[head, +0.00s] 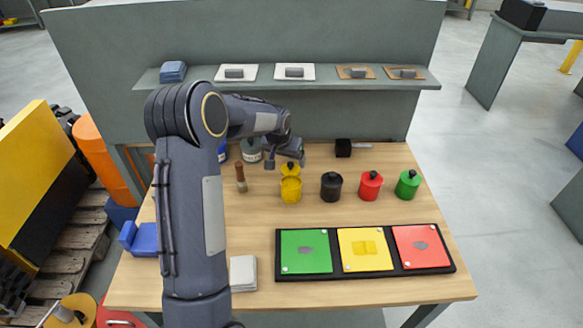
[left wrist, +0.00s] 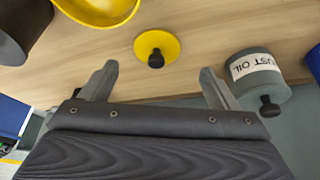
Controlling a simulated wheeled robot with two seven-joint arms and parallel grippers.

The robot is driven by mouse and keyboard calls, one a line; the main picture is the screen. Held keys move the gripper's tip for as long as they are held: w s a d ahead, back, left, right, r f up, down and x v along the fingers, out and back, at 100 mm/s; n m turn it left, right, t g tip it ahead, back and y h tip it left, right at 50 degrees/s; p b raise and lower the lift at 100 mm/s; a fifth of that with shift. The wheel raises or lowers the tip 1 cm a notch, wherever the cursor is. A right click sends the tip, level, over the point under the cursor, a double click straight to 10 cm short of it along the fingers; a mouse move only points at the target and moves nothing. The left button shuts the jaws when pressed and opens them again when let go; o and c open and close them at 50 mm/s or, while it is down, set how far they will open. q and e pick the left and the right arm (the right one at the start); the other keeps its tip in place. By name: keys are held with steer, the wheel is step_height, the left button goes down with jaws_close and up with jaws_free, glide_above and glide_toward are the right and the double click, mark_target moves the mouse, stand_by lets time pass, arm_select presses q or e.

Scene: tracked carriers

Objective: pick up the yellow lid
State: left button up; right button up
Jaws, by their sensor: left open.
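The yellow lid (left wrist: 170,43), a flat disc with a black knob, lies on the wooden table in the left wrist view. In the head view the lid (head: 290,170) shows just behind the yellow canister (head: 291,192), partly covered. The canister's open yellow rim (left wrist: 97,22) is at the top left of the wrist view. My left gripper (head: 286,161) is open and empty over the lid area. In the wrist view its fingers (left wrist: 157,78) stand apart, with the lid ahead between their lines and not gripped. My right gripper is not in view.
A grey canister labelled "UST OIL" (left wrist: 258,78) stands close to one finger. Black (head: 331,188), red (head: 370,187) and green (head: 408,185) canisters stand to the right. A brown-handled tool (head: 240,178) stands left. A tray (head: 342,273) of coloured plates lies in front.

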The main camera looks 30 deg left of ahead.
mark_target(290, 165)
arm_select(q)
steer(key=x, duration=0.4)
steer(key=shift+w+d+f+p, duration=0.1)
steer(key=shift+d+f+p, duration=0.1)
steer(key=shift+p, duration=0.15)
steer(key=shift+c, duration=0.2)
steer(key=c, duration=1)
